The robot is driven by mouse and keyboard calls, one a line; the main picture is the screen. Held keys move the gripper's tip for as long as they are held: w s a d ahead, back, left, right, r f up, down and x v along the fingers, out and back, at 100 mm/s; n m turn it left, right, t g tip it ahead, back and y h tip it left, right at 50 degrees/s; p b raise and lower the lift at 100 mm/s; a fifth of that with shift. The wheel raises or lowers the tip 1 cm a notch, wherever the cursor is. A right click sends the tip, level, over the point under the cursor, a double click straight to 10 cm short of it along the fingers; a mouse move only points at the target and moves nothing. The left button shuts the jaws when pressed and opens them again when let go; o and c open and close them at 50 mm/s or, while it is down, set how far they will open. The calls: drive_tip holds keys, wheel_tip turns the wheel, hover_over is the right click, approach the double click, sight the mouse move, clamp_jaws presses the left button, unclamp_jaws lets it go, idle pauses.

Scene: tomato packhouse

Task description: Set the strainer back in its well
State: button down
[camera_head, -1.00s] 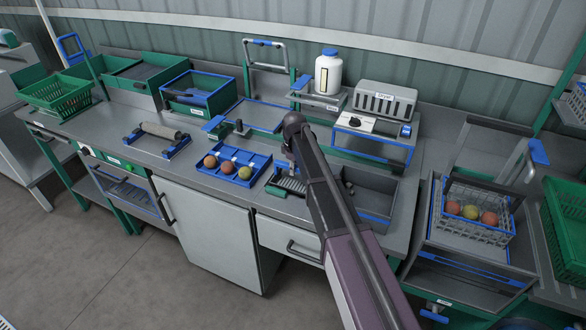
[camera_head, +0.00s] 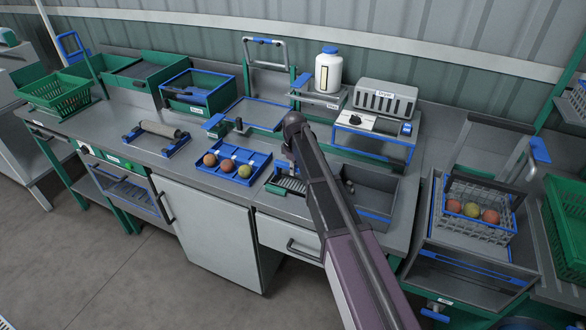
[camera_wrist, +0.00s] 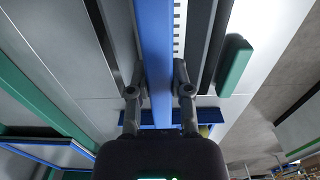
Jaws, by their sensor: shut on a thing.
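My gripper (camera_wrist: 159,75) has its two fingers on either side of a long blue bar (camera_wrist: 153,35) in the wrist view and is shut on it. The bar looks like the strainer's handle or rim. A pale strip with dark slots (camera_wrist: 177,30) runs alongside it, with a green pad (camera_wrist: 235,65) further right. In the head view, a grey slotted piece (camera_head: 290,184) shows left of my arm, by the grey open basin (camera_head: 376,207). My arm hides the fingertips and part of the basin there. I cannot tell whether the strainer touches its well.
A blue tray (camera_head: 213,172) with three tomatoes stands left of the slotted piece. A roller stand (camera_head: 158,138) is further left. A dryer (camera_head: 385,101) and a white jug (camera_head: 328,73) stand behind. A wire basket (camera_head: 470,233) with tomatoes is at the right.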

drive_tip(key=shift+f+b, duration=0.6)
idle(0.7)
drive_tip(key=shift+c, duration=2.3)
unclamp_jaws()
drive_tip(key=c, duration=0.3)
drive_tip(key=shift+r+p, duration=4.75)
drive_tip(key=s+d+m, duration=0.4)
drive_tip(key=s+d, duration=0.3)
drive_tip(key=s, duration=0.1)
drive_tip(key=s+d+m, duration=0.5)
drive_tip(key=s+d, duration=0.3)
drive_tip(key=s, duration=0.1)
drive_tip(key=s+d+m, duration=0.5)
drive_tip(key=s+d, duration=0.2)
drive_tip(key=s, duration=0.2)
drive_tip(key=shift+d, duration=0.2)
